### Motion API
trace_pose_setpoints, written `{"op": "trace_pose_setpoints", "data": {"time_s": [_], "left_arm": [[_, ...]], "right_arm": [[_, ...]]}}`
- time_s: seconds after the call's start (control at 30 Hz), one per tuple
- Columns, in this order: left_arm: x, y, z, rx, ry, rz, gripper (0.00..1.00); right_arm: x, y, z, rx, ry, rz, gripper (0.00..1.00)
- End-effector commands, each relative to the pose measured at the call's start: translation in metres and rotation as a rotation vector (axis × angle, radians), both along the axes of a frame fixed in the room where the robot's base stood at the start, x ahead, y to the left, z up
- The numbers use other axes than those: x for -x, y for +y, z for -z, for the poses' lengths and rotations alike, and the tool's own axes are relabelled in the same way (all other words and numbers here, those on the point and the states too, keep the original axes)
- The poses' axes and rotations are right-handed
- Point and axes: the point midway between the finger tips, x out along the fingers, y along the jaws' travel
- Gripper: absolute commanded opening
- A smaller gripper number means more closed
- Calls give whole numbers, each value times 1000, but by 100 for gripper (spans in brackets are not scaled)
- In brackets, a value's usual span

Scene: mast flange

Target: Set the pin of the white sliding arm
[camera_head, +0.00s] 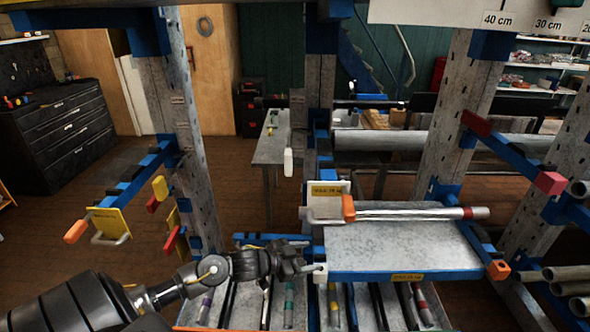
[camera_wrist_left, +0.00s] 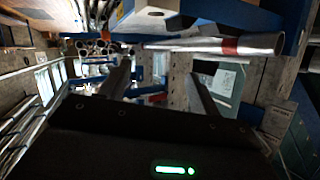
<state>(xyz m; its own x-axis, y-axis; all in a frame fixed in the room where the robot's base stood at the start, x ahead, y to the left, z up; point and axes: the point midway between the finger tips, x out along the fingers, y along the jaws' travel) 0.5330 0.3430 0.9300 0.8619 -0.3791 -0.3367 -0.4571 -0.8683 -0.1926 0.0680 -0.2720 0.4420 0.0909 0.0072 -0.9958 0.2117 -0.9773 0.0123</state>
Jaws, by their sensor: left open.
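A white bracket-like part (camera_head: 322,213) with a yellow label plate (camera_head: 328,189) and an orange block (camera_head: 348,208) sits at the left end of the grey shelf (camera_head: 400,245). I cannot tell for sure if it is the white sliding arm. A small white piece (camera_head: 319,268) is at the shelf's lower left corner, and no pin can be made out clearly. My left gripper (camera_head: 308,266) is beside this corner. In the left wrist view its two fingers (camera_wrist_left: 160,88) are apart, with nothing seen between them. My right gripper is not in view.
A tube with a red band (camera_head: 420,213) lies on the shelf and shows in the left wrist view (camera_wrist_left: 225,45).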

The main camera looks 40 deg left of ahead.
Motion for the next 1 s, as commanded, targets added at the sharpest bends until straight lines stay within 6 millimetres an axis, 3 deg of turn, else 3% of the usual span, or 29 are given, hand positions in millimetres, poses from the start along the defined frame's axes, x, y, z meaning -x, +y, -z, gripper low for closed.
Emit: {"op": "trace_pose_setpoints", "data": {"time_s": [0.03, 0.17, 0.3, 0.5, 0.6, 0.77, 1.0], "left_arm": [[-21, 27, -26, 17, -50, 59, 63], [-43, 83, -96, 129, -116, 223, 63], [-40, 136, -170, 242, -135, 346, 63], [-21, 180, -239, 344, -141, 437, 63], [-16, 188, -254, 368, -143, 457, 63], [-14, 190, -259, 378, -142, 465, 63], [-30, 167, -263, 377, -147, 468, 63]], "right_arm": [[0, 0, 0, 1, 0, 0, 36], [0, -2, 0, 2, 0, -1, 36], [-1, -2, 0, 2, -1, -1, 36], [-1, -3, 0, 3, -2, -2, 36], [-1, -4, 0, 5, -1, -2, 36], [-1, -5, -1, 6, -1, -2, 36], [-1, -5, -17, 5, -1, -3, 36]]}}
